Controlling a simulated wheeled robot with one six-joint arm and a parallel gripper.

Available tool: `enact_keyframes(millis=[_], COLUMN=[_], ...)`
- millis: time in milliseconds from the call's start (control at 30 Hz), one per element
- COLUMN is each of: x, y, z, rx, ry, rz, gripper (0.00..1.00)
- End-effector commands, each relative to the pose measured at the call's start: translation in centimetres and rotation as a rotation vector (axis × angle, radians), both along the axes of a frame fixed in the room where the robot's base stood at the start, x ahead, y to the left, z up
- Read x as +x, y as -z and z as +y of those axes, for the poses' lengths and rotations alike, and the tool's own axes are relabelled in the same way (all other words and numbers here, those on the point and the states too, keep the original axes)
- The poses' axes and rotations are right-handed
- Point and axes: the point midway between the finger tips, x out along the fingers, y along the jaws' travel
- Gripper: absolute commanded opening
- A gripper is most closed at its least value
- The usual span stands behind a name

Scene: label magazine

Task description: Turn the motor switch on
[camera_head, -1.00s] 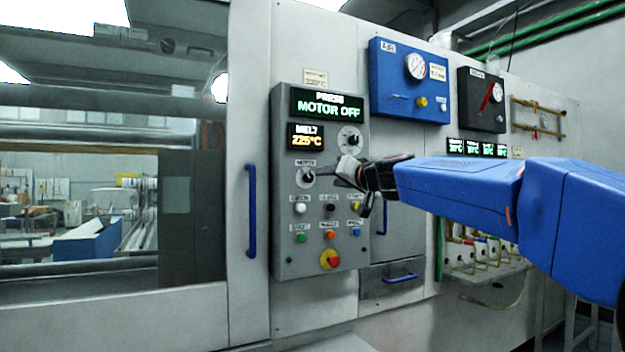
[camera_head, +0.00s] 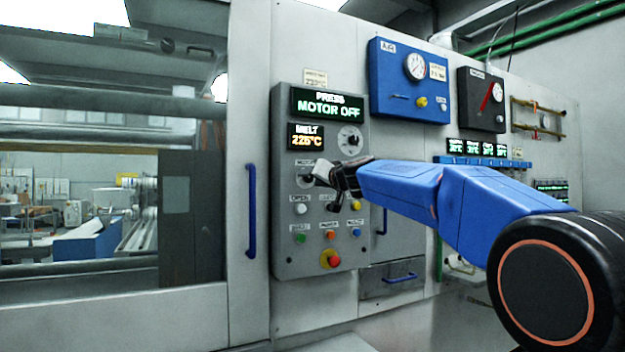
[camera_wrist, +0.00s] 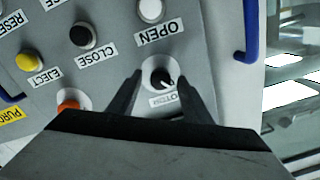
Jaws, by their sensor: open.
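The motor switch (camera_wrist: 162,79) is a black rotary knob with a white mark on a pale round plate, on the grey control panel (camera_head: 283,235). In the wrist view it sits between the two dark fingers of my gripper (camera_wrist: 158,82), with its label beside it. The fingers are apart, and I cannot tell whether either touches the knob. In the head view my gripper (camera_head: 318,172) is at the panel and covers most of the knob. The display (camera_head: 328,105) above reads "PRESS MOTOR OFF".
White OPEN (camera_wrist: 151,10), black CLOSE (camera_wrist: 82,36) and yellow EJECT (camera_wrist: 29,60) buttons are close by. A red emergency button (camera_head: 330,259) is at the panel bottom. A blue door handle (camera_head: 252,210) stands left of the panel. Another dial (camera_head: 350,140) sits above my gripper.

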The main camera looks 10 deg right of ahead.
Motion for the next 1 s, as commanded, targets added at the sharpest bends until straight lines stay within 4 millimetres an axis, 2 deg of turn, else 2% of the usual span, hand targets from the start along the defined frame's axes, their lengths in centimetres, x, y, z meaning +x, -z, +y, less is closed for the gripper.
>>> enact_keyframes(millis=[167,333,367,733,1000], x=[-0.01,-0.02,-0.02,-0.02,-0.02], y=[0.00,0.00,0.00,0.02,0.05], z=[0.01,0.01,0.01,-0.01,-0.03], rx=[0.000,0.000,0.000,0.048,0.217], ry=[0.000,0.000,0.000,0.000,0.000], rz=[0.000,0.000,0.000,0.014,0.065], gripper=[0.45,0.07,0.04,0.04,0.04])
